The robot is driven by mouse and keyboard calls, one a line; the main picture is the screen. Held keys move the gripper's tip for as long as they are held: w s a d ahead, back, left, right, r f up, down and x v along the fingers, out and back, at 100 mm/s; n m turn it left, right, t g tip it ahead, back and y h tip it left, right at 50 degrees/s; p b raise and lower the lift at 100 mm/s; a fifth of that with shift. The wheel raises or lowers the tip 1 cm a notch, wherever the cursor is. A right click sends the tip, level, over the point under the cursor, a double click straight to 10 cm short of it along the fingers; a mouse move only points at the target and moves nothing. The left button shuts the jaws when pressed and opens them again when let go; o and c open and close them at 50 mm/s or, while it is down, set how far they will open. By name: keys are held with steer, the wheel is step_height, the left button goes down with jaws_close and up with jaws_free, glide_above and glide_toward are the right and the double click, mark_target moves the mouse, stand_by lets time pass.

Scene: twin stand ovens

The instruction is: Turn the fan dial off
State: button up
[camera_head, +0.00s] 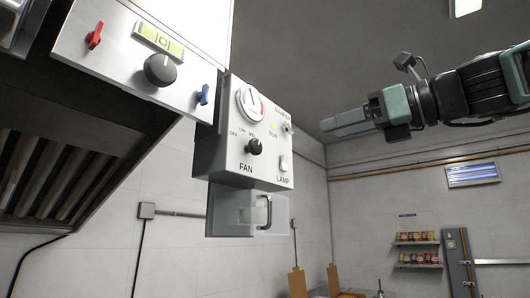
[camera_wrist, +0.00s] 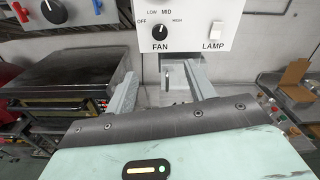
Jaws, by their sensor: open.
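The fan dial (camera_head: 254,147) is a small black knob on a white control box (camera_head: 228,150), above the word FAN. It also shows at the top of the wrist view (camera_wrist: 160,32), with OFF, LOW, MID and HIGH marked around it. I cannot clearly tell which mark its pointer faces, though it seems turned up, away from OFF. My gripper (camera_head: 348,123) is to the right of the box in the head view, apart from it. In the wrist view my gripper (camera_wrist: 161,88) is open and empty, its fingers below the dial. Nothing hides the dial.
The box also carries a round gauge (camera_head: 251,104), a green light (camera_head: 273,126) and a lamp switch (camera_head: 284,163). A clear holder with a dark handle (camera_head: 264,212) hangs below. Open air separates my gripper and the box.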

steer(key=r, duration=0.1)
steer(key=p, duration=0.9)
glide_toward(258, 145)
steer(key=x, duration=0.8)
steer(key=shift+a, duration=0.15)
steer(key=c, duration=0.9)
